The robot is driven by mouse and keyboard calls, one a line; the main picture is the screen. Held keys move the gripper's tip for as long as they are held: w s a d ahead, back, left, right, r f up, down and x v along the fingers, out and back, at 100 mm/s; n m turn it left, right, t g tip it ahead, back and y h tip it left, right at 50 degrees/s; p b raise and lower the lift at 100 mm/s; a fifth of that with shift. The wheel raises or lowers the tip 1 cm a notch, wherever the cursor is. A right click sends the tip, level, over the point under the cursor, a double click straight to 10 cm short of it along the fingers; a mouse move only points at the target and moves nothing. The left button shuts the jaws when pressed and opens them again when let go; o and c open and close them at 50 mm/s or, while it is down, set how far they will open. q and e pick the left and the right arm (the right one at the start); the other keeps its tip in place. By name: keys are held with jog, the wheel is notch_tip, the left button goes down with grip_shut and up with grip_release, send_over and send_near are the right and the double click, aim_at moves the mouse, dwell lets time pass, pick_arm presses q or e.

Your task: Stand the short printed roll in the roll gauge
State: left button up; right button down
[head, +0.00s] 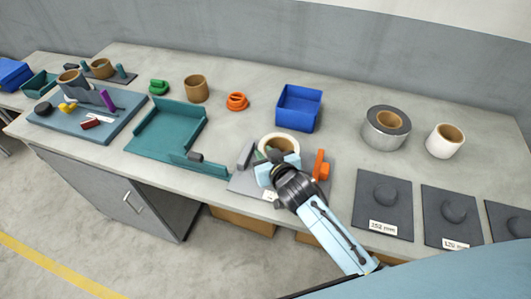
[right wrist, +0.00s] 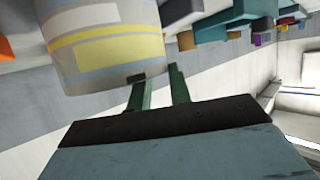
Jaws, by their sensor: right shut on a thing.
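My right gripper (head: 277,158) is shut on the wall of a short printed roll (head: 280,141), with its fingers at the near side. In the right wrist view the roll (right wrist: 108,45) shows yellow, white and pale blue print, and the fingers (right wrist: 158,88) meet its lower edge. The roll is upright over the grey base plate of the roll gauge (head: 240,184), between a grey upright block (head: 246,155) and an orange piece (head: 321,164). My arm hides its lower part, so I cannot tell whether it touches the plate. My left gripper is not in view.
A blue bin (head: 298,108) stands behind the gauge. A teal tray (head: 165,130) lies to the left, with an orange ring (head: 237,101) and brown roll (head: 196,88) behind. A grey roll (head: 386,128), white roll (head: 445,140) and dark labelled plates (head: 383,203) lie to the right.

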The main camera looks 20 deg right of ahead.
jog(key=shift+r, duration=0.1)
jog(key=shift+f, duration=0.55)
dwell(0.4)
jog(key=c, duration=1.6)
grip_release()
jog(key=shift+o, duration=0.2)
jog(key=shift+f, duration=0.1)
jog(key=p+v, duration=0.7)
jog(key=v, duration=0.4)
jog(key=shift+d, duration=0.1)
